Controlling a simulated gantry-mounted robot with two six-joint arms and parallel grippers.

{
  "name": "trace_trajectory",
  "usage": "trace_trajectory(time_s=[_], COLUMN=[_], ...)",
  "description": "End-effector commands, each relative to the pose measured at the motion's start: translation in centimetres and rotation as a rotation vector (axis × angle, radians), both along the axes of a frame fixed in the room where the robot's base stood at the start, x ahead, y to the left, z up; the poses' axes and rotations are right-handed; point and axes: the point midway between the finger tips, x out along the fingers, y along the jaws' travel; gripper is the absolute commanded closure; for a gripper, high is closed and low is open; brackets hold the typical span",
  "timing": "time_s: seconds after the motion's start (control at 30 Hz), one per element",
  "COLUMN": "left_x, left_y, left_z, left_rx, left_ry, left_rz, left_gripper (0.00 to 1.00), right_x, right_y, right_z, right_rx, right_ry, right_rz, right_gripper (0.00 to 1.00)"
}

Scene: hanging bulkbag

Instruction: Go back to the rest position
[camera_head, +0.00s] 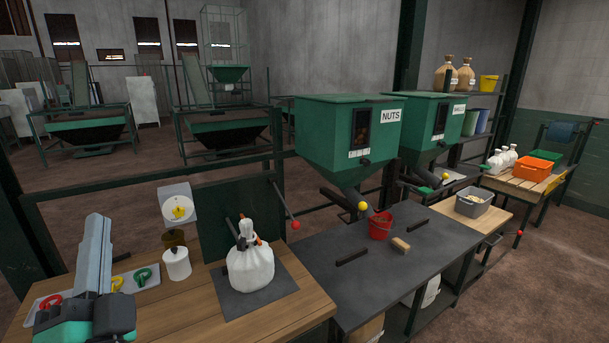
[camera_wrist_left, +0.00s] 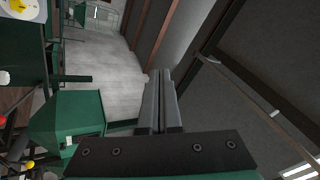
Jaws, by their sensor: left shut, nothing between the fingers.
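My left gripper (camera_head: 97,222) is raised over the left end of the wooden bench in the head view, with its fingers pointing up and away. In the left wrist view its two grey fingers (camera_wrist_left: 158,76) lie together with nothing between them. A tied white bag (camera_head: 250,268) stands on a dark mat (camera_head: 285,285) on the bench, to the right of the gripper and apart from it. My right gripper shows in neither view.
Coloured rings (camera_head: 142,277) lie on a tray beside a white container (camera_head: 176,263). A red bucket (camera_head: 380,227) stands below the green NUTS hopper (camera_head: 325,135) on the dark table. A grey bin (camera_head: 473,204) stands farther right.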

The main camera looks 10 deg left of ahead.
Motion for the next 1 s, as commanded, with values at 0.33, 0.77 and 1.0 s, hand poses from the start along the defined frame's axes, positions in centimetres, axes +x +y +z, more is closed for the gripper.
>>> trace_trajectory(time_s=[0.33, 0.77, 1.0], left_x=[-8.0, -7.6, -7.5], left_y=[-11.1, -11.5, -11.5], left_z=[14.0, 31.4, 43.3], left_rx=[-0.678, -0.820, -0.820], left_ry=[-0.508, -0.511, -0.510], left_rz=[-1.207, -1.306, -1.305], left_gripper=[1.00, 1.00, 1.00], right_x=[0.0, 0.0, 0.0], right_y=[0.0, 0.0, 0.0], right_z=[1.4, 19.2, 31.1], right_rx=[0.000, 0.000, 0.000], right_ry=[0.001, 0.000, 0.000], right_rz=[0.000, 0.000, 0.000], right_gripper=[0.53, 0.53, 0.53])
